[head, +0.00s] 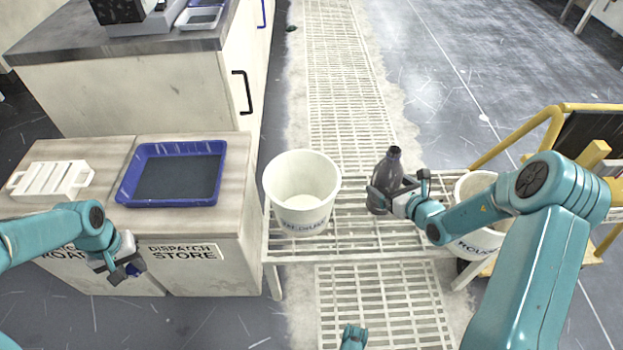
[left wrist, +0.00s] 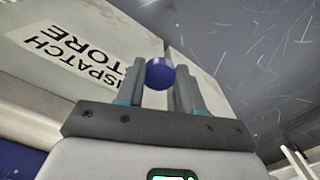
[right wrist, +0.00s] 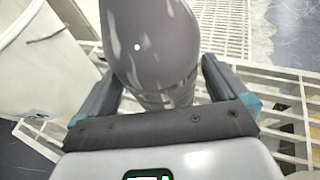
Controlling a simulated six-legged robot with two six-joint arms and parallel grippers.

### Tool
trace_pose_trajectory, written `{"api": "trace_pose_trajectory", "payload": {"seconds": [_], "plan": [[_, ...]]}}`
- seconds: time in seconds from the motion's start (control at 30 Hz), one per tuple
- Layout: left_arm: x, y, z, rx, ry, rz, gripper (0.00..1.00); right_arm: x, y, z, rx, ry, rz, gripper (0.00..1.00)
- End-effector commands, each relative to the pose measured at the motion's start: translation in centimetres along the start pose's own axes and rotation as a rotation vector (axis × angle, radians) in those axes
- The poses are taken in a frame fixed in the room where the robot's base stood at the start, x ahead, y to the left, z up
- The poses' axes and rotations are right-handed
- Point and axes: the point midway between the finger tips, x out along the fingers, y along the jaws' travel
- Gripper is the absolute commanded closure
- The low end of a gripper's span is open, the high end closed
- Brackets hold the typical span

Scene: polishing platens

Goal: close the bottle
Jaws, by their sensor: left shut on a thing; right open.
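A dark grey bottle (head: 387,178) stands upright on the white slatted rack (head: 350,246). Its narrow neck points up and shows no cap. My right gripper (head: 397,194) is open, with its fingers on either side of the bottle's body; the bottle (right wrist: 155,50) fills the space between the fingers in the right wrist view. My left gripper (head: 128,270) is shut on a round blue cap (left wrist: 159,73), held between its fingertips in front of the dispatch store cabinet.
A white bucket (head: 302,212) stands on the rack left of the bottle, and another white bucket (head: 476,187) is at right, partly behind my right arm. A blue tray (head: 128,188) and a white rack-like holder (head: 50,180) lie on the cabinet top. A yellow-railed cart (head: 560,110) is at right.

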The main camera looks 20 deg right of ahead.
Motion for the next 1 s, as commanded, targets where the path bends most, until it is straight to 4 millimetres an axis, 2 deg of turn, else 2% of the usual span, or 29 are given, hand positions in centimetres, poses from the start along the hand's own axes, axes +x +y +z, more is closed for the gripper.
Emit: {"api": "trace_pose_trajectory", "payload": {"seconds": [0.03, 0.17, 0.53, 0.57, 0.6, 0.67, 0.7, 0.73, 0.77, 1.0], "plan": [[0.7, 0.0, 0.0, 0.000, 0.000, 0.000, 0.91, 1.0, 0.1, -0.3, -0.001, -0.002, 0.002, 0.00], [1.0, 0.0, 0.0, 0.000, 0.000, 0.000, 0.91, 2.2, 0.0, -0.1, 0.000, -0.001, 0.001, 0.00], [0.9, 0.0, 0.0, 0.000, 0.000, 0.000, 0.91, 2.3, 0.0, 0.0, 0.001, 0.000, 0.000, 0.00], [0.9, 0.0, 0.0, 0.000, 0.000, 0.000, 0.91, 2.3, 0.0, 0.0, 0.001, 0.000, 0.000, 0.06], [0.9, 0.0, 0.0, 0.000, 0.000, 0.000, 0.91, 2.3, 0.0, 0.0, 0.001, 0.000, 0.000, 0.20], [0.9, 0.0, 0.0, 0.000, 0.000, 0.000, 0.91, 2.3, 0.0, 0.0, 0.001, 0.000, 0.000, 0.39], [0.9, 0.0, 0.0, 0.000, 0.000, 0.000, 0.91, 2.3, 0.0, 0.0, 0.001, 0.000, 0.000, 0.45], [0.9, 0.0, 0.0, 0.000, 0.000, 0.000, 0.91, 2.3, 0.0, 0.0, 0.001, 0.000, 0.000, 0.45], [0.9, 0.0, 0.0, 0.000, 0.000, 0.000, 0.91, 2.3, 0.0, 0.0, 0.000, 0.000, 0.000, 0.50], [0.9, 0.0, 0.0, 0.000, 0.000, 0.000, 0.91, 2.3, 0.0, 0.0, 0.001, 0.000, 0.000, 0.50]]}}
